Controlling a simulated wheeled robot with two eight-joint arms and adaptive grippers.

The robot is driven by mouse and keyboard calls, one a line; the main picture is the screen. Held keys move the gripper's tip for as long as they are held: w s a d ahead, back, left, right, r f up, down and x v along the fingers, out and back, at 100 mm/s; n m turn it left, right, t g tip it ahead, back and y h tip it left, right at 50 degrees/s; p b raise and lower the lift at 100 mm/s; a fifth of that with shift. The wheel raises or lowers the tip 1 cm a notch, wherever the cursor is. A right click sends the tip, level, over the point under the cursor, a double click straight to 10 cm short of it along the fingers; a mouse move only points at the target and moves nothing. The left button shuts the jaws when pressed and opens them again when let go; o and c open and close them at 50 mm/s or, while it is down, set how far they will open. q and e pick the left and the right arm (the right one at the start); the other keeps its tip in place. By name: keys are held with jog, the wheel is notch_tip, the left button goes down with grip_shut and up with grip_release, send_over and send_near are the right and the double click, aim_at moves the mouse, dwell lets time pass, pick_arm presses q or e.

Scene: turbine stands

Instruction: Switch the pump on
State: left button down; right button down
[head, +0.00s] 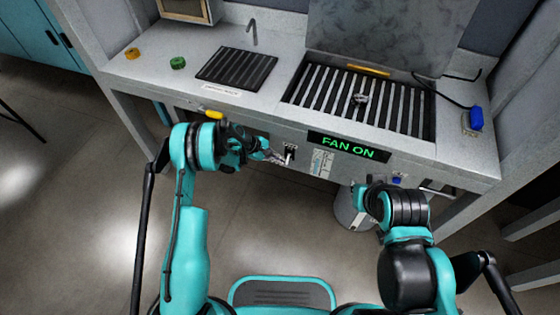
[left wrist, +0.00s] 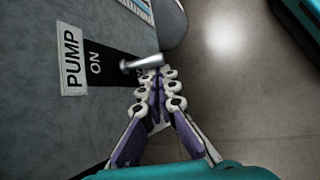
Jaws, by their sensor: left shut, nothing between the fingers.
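The pump switch is a metal toggle lever (left wrist: 142,62) on a black plate, beside a white "PUMP" label (left wrist: 72,58) and the word "ON". In the head view the pump switch (head: 289,152) is on the bench's front panel. My left gripper (head: 277,157) is shut and empty just left of it. In the left wrist view the closed fingertips of my left gripper (left wrist: 156,82) are right by the lever's free end; I cannot tell if they touch. My right gripper (head: 358,190) is low, in front of the bench at right; its fingers are too small to read.
A lit "FAN ON" sign (head: 348,146) is right of the switch. A slatted grate (head: 310,92) and a dark drain rack (head: 236,67) are on the bench top (head: 160,85). A yellow handle (head: 211,114) juts out at left. A round grey bin (head: 352,212) stands on the floor below.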

aim_at(287, 160)
pick_arm(q)
jog(key=shift+r+g, duration=0.15)
jog(key=shift+g, duration=0.25)
jog(key=shift+s+r, duration=0.1)
jog(key=shift+r, duration=0.95)
jog(key=shift+r+p, duration=0.3)
jog(key=shift+r, duration=0.4)
jog(key=v, duration=1.2)
dwell(0.4)
